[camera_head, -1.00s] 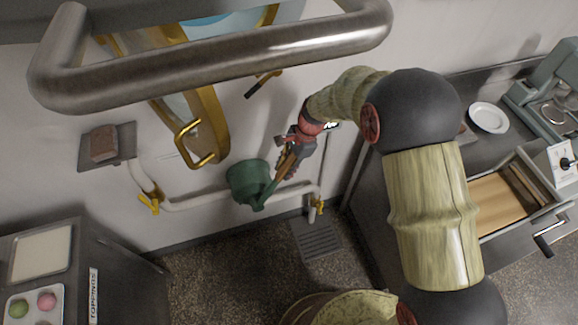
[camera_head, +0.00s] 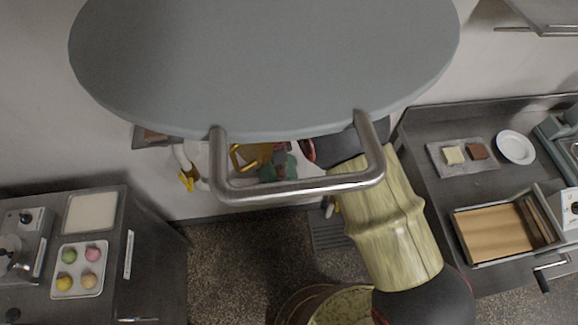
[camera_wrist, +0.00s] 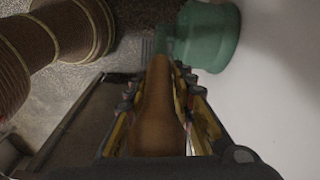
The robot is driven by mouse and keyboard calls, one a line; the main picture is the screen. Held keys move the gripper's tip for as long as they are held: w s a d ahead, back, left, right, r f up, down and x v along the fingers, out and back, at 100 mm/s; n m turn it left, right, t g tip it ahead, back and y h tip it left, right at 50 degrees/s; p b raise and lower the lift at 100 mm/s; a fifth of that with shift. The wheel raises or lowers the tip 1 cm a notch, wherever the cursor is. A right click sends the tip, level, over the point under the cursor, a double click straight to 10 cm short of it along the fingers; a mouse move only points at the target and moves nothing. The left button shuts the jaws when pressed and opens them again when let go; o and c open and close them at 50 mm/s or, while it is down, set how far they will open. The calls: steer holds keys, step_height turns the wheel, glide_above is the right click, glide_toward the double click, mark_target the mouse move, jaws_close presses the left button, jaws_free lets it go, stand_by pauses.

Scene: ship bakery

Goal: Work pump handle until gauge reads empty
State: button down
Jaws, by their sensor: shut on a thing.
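The green pump (camera_head: 279,171) is on the wall, mostly hidden in the head view by a large oval panel and its metal bar. In the wrist view its green body (camera_wrist: 212,38) shows at the top, beside the white wall. The brown pump handle (camera_wrist: 156,112) runs lengthwise between the fingers of my gripper (camera_wrist: 160,100), which is shut on it. In the head view only a small part of my gripper (camera_head: 280,156) shows beside the pump. I cannot make out the gauge in either view.
The grey-blue oval panel (camera_head: 265,60) and metal bar (camera_head: 300,188) hang close to the head camera. A yellow valve (camera_head: 187,180) sits on the white pipe at left. Steel counters (camera_head: 110,290) stand on both sides; the right one holds a white plate (camera_head: 516,147).

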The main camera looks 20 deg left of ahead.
steer(key=shift+s+a+f, duration=0.1)
steer(key=shift+s+a, duration=0.15)
steer(key=shift+s, duration=0.05)
steer(key=c, duration=1.5)
jaws_free()
steer(key=shift+c, duration=0.2)
steer(key=r, duration=0.4)
steer(key=a+r, duration=0.1)
steer(key=r, duration=0.7)
steer(key=shift+s+a, duration=0.25)
steer(key=shift+s, duration=0.1)
steer(key=shift+c, duration=0.2)
